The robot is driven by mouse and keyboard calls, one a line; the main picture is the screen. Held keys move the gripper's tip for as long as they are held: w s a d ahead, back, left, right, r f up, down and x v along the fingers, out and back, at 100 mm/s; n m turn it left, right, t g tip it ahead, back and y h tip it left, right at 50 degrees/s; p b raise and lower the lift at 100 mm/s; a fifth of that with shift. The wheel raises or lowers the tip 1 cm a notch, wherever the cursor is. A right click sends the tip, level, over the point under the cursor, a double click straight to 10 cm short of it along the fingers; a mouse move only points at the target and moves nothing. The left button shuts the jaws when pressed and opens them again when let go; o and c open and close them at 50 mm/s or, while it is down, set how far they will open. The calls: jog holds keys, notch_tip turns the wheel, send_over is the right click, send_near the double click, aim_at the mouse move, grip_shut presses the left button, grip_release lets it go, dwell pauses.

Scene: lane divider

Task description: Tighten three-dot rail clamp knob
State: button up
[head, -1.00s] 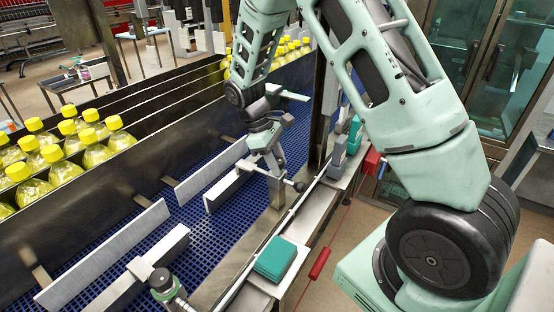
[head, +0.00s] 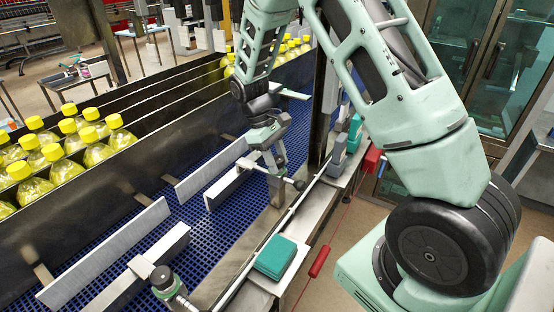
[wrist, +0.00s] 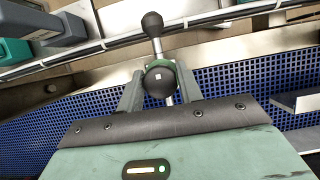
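A rail clamp stands on the lane edge, with a black ball-ended cross bar (head: 299,185) pointing right. In the wrist view its black round knob (wrist: 160,78), with a green collar and a small pale square mark, sits between my fingers. A metal bar with a black ball end (wrist: 152,22) extends beyond it. My gripper (head: 277,165) is over this clamp. Its fingers also flank the knob in the wrist view (wrist: 159,82); they look apart, and firm contact is not visible. Another clamp with a black knob (head: 162,277) and green collar stands nearer. Three dots are not legible.
Pale guide rails (head: 110,249) stand over the blue conveyor (head: 215,225). Yellow-capped bottles (head: 75,135) fill the left lanes. A teal block stack (head: 275,258) sits on the right ledge. A dark upright post (head: 321,110) rises close to my arm. A red handle (head: 319,262) hangs outside the ledge.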

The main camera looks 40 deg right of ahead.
jog(key=shift+o, duration=1.4)
jog(key=b+v, duration=0.4)
jog(key=v, duration=1.3)
jog(key=shift+r+b, duration=0.25)
jog(key=shift+b, duration=0.05)
jog(key=shift+w, duration=0.1)
jog(key=s+a+f+n+t+y+b, duration=0.15)
jog(key=s+a+f, duration=0.25)
jog(key=s+a, duration=0.4)
jog(key=s+a+f+n+t+b, duration=0.1)
jog(key=s+a+f+b, duration=0.15)
jog(key=s+a, duration=0.55)
jog(key=s+a+f+t+b, duration=0.1)
jog(key=s+a+f, duration=0.2)
jog(key=s, duration=0.4)
jog(key=s+a+f+n, duration=0.1)
jog(key=s+a+f, duration=0.2)
jog(key=s+f, duration=0.2)
jog(key=shift+s+t+y+b, duration=0.35)
jog(key=shift+s+b, duration=0.05)
jog(key=shift+s, duration=0.7)
